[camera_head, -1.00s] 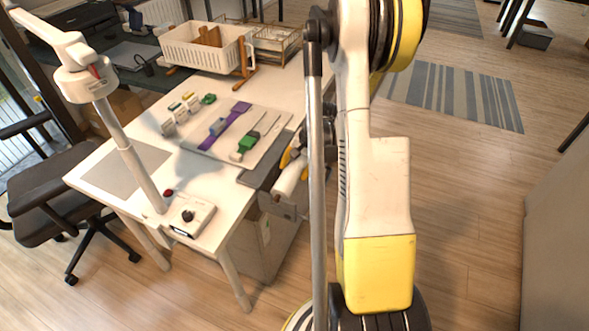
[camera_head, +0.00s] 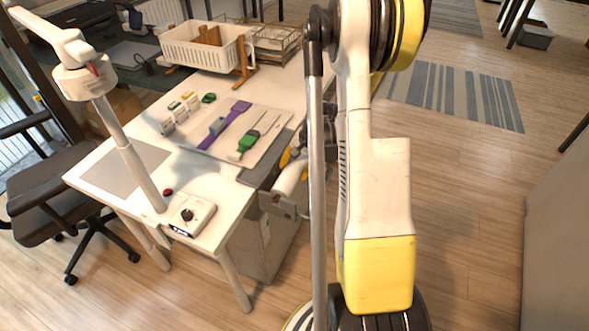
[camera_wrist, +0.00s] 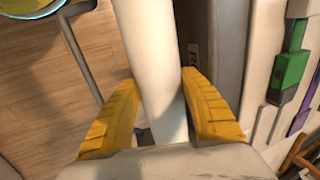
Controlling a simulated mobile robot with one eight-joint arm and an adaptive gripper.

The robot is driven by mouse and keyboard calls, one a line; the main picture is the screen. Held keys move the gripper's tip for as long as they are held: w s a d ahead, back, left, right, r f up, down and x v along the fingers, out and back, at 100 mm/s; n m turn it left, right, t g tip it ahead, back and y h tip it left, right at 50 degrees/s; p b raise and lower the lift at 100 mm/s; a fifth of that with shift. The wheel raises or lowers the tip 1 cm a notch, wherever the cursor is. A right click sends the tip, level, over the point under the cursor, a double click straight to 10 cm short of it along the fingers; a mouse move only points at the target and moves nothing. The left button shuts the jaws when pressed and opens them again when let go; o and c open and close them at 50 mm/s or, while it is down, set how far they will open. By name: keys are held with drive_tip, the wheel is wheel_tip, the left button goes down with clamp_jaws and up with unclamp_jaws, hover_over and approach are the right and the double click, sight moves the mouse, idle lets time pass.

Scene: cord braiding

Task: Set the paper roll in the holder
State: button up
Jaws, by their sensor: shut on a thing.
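The paper roll (camera_wrist: 155,70) is a plain white cylinder between the two yellow fingers of my gripper (camera_wrist: 160,84) in the wrist view. The fingers are shut on it. In the head view the paper roll (camera_head: 291,179) shows as a short slanted white tube beside the table's right edge, partly hidden behind my arm. My gripper's yellow finger (camera_head: 285,157) shows just above it. A grey metal bracket (camera_head: 277,205), which looks like the holder, is at the table's side just below the roll's lower end. I cannot tell whether they touch.
A grey cabinet (camera_head: 270,245) stands under the table's right side. Open floor lies right of my arm.

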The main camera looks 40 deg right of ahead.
drive_tip(key=shift+f+b, duration=0.45)
drive_tip(key=shift+f, duration=0.1)
drive_tip(key=o, duration=1.4)
drive_tip(key=shift+o, duration=0.2)
drive_tip(key=v, duration=1.2)
drive_tip(key=shift+r, duration=0.1)
drive_tip(key=a+r+n+t+h, duration=0.1)
drive_tip(key=a+r+n, duration=0.3)
drive_tip(key=a, duration=0.5)
drive_tip(key=a+r+n, duration=0.2)
drive_tip(key=a+r, duration=0.4)
drive_tip(key=a, duration=0.3)
drive_tip(key=s+a+r+n+t, duration=0.2)
drive_tip(key=s+a+n, duration=0.5)
drive_tip(key=a, duration=0.5)
drive_tip(key=shift+s+a+r+n+t, duration=0.3)
drive_tip(key=shift+s+a+r+t, duration=0.1)
drive_tip(key=shift+s+r, duration=0.15)
